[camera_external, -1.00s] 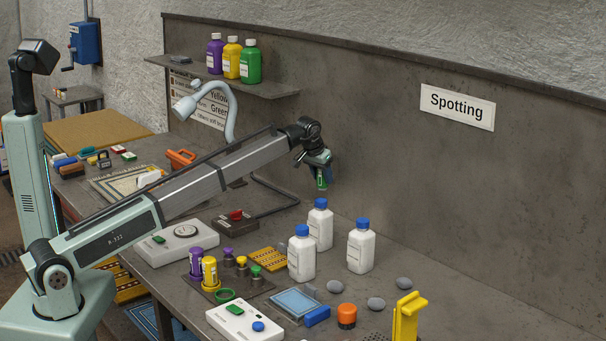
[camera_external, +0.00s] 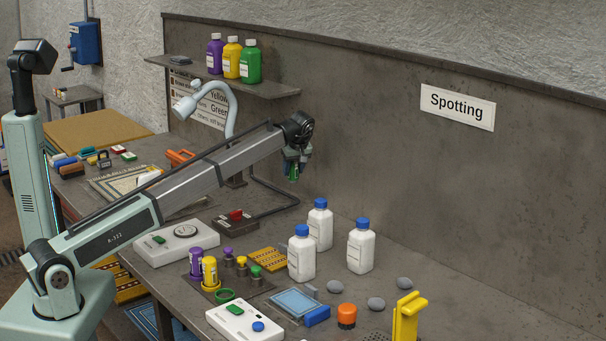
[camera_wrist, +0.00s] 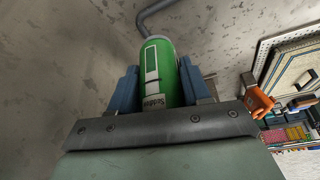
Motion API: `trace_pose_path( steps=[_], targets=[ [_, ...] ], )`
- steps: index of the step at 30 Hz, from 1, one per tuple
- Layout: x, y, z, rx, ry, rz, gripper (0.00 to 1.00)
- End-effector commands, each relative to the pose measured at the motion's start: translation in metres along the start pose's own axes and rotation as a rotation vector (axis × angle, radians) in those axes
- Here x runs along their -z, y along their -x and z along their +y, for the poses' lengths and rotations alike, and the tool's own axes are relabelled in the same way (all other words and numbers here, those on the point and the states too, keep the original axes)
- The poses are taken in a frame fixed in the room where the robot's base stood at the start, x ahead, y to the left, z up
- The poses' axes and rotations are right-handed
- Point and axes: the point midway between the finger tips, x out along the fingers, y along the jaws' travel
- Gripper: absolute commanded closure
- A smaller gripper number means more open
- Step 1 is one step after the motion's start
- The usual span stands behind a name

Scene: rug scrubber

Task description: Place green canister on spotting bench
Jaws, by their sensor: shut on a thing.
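My gripper (camera_external: 293,172) is shut on the green canister (camera_wrist: 160,70). In the wrist view the canister, with a white label, sits between the two blue fingers. In the external view only a bit of its green (camera_external: 292,171) shows, up in the air above the bench, and the fingers and wrist hide most of it. The spotting bench (camera_external: 480,290) is the grey bench under the "Spotting" sign (camera_external: 457,106). My gripper is above and behind the white bottles, close to the back wall.
White bottles with blue caps (camera_external: 361,248) stand mid-bench. A tray with small purple and yellow canisters (camera_external: 209,272) and a white control box (camera_external: 244,322) lie in front. A lamp (camera_external: 186,106) and a shelf with bottles (camera_external: 250,62) are at the back left. The right end looks clear.

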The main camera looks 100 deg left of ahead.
Motion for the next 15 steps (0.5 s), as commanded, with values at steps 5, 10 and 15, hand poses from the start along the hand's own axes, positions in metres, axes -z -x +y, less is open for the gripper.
trace_pose_path(
  steps=[5, 10, 15],
  targets=[
    [0.0, 0.0, 0.0, 0.022, 0.053, 0.0, 0.85],
    [-0.001, -0.001, 0.0, 0.024, 0.058, 0.0, 0.85],
    [-0.006, -0.013, -0.001, 0.026, 0.056, -0.001, 0.85]
  ],
)
